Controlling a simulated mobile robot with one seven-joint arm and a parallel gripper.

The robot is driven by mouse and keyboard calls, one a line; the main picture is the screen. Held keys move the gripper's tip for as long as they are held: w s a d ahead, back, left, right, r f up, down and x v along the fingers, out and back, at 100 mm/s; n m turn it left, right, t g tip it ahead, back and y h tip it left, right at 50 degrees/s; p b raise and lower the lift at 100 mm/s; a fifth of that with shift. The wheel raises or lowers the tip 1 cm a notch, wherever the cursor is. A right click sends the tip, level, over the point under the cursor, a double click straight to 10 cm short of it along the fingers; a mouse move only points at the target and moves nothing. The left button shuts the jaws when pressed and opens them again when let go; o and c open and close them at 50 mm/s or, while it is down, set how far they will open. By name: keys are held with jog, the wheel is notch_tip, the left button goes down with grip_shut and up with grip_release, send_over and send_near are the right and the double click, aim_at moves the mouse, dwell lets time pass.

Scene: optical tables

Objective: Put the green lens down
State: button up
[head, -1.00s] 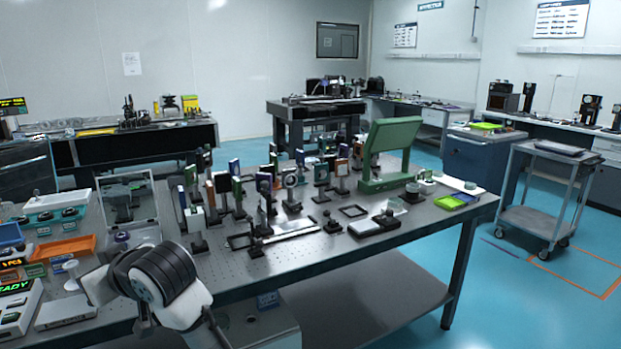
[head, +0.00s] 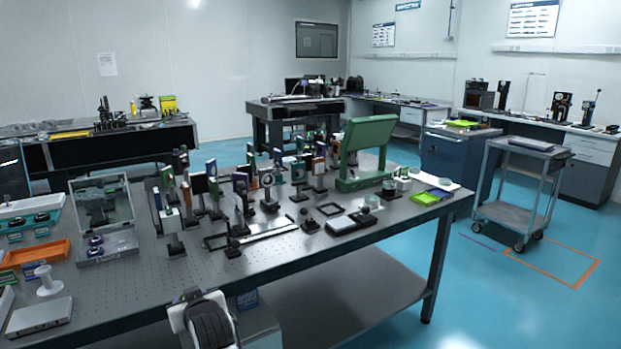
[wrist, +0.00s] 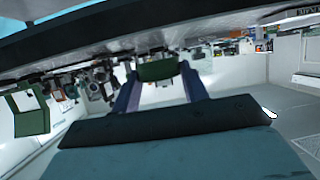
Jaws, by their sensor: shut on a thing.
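In the wrist view, which is upside down, my gripper (wrist: 158,88) is shut on a small dark green piece (wrist: 158,70), which I take to be the green lens. It sits between the two fingertips, and its far side is hidden. In the head view, part of my arm shows at the bottom edge, but the fingers and the held piece cannot be made out there. The large optical table (head: 290,262) lies in front of me, and the arm is at its near edge.
Mounted optics crowd the table's middle, with a green frame (head: 365,150) behind them. An open case (head: 103,215), an orange tray (head: 38,256) and a white spool (head: 46,282) stand left. Bare tabletop lies near the front edge. A cart (head: 520,175) stands right.

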jog(key=w+d+f+m+t+h, duration=0.15)
jog(key=d+f+m+h, duration=0.25)
jog(key=d+f, duration=1.1)
jog(key=s+d+f+m+h, duration=0.1)
jog(key=s+d+f, duration=0.3)
jog(key=f, duration=0.5)
jog(key=s+d+f+m+h, duration=0.1)
jog(key=s+d+f+h, duration=0.1)
jog(key=s+d+f, duration=0.3)
jog(key=d+f+t, duration=0.1)
jog(key=d+f, duration=0.2)
jog(key=shift+s+d+f+m, duration=0.15)
jog(key=shift+d+f+m, duration=0.15)
jog(key=shift+f+m, duration=0.1)
